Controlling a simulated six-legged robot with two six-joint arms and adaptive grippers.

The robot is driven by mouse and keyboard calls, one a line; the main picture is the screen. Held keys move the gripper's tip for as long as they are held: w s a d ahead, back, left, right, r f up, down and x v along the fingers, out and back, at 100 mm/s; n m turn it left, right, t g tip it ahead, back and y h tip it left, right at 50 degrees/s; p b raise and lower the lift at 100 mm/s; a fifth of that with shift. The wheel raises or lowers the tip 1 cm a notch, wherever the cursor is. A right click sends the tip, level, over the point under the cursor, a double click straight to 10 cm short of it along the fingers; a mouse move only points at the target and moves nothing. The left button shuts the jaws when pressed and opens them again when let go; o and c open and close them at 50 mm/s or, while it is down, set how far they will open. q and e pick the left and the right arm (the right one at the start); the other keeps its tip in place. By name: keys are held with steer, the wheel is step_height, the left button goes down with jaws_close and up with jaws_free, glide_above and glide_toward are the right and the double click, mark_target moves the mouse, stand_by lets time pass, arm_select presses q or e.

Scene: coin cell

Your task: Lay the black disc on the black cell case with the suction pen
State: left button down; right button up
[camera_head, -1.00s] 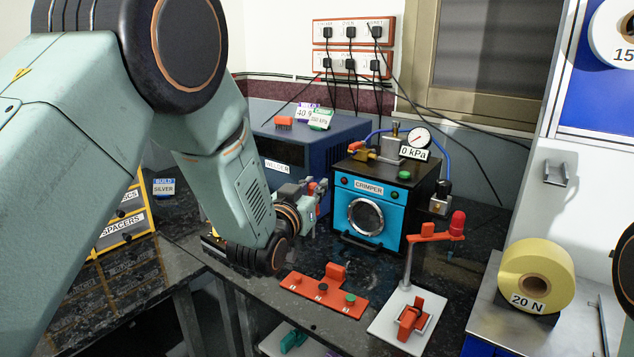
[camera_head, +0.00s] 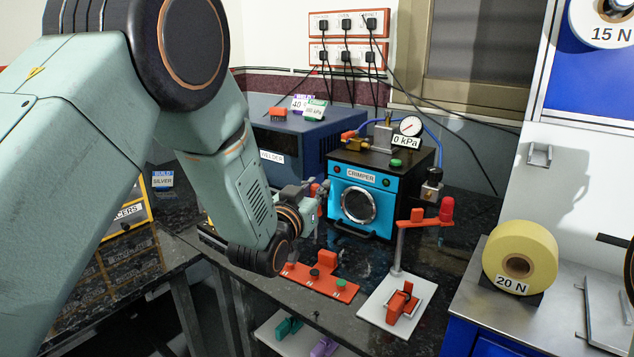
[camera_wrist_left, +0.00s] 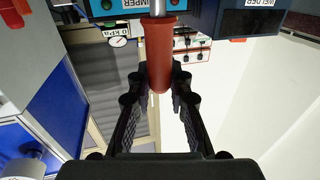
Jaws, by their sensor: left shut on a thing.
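My left gripper (camera_wrist_left: 157,88) is shut on an orange-red cylindrical handle with a metal shaft, which looks like the suction pen (camera_wrist_left: 158,62). In the head view my left gripper (camera_head: 312,196) is small and partly hidden by its own wrist, just left of the crimper's front. I cannot make out the black disc or the black cell case for certain. A red block (camera_head: 318,283) with small dark and green round pieces lies on the dark bench below the gripper. My right gripper is not in view.
A blue-fronted crimper (camera_head: 385,188) with a gauge (camera_head: 411,126) stands behind the gripper. A dark blue welder (camera_head: 290,138) is at its left. A white-based stand (camera_head: 375,318) with a red-topped arm is at the bench front. A yellow roll (camera_head: 520,255) sits right on a metal-topped cabinet.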

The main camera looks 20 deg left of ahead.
mark_target(315, 242)
arm_select(q)
steer(key=shift+a+f, duration=0.25)
steer(key=shift+f, duration=0.8)
steer(key=shift+w+a+f+b, duration=0.2)
steer(key=shift+f+b, duration=0.15)
steer(key=shift+b, duration=0.05)
steer(key=shift+d+f+b, duration=0.3)
steer(key=shift+f+b, duration=0.1)
steer(key=shift+s+d+f+b, duration=0.1)
steer(key=shift+s+f+b, duration=0.1)
steer(key=shift+f+b, duration=0.1)
steer(key=shift+w+a+f+b, duration=0.1)
steer(key=shift+a+f+b, duration=0.05)
steer(key=shift+f+b, duration=0.4)
steer(key=shift+w+a+f+b, duration=0.15)
steer(key=shift+f+b, duration=0.15)
steer(key=shift+f, duration=0.4)
steer(key=shift+s+d+f+b, duration=0.15)
steer(key=shift+d+f+b, duration=0.05)
steer(key=shift+f+b, duration=0.3)
steer(key=shift+a, duration=0.15)
